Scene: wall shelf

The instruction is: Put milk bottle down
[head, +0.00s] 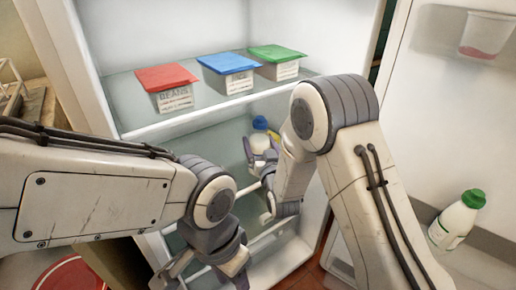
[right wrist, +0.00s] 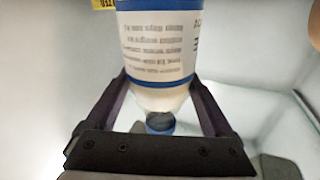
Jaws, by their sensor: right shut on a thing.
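My right gripper (head: 260,163) reaches into the open fridge below its upper shelf. It is shut on a white milk bottle with a blue cap (head: 261,143). In the right wrist view, the bottle (right wrist: 158,50) stands between the two fingers, with a white printed label edged in blue; the text appears upside down. A blue cap (right wrist: 160,122) shows beyond the palm. The bottle's base is hidden in the head view, and I cannot tell whether it touches a surface. My left gripper (head: 205,280) is in front of the fridge, empty, with its fingers apart.
Boxes with red (head: 166,77), blue (head: 228,63) and green (head: 277,53) lids stand on the upper shelf (head: 140,120). A white bottle with a green cap (head: 455,220) stands in the door rack at right. A clear cup (head: 486,35) sits in the upper door.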

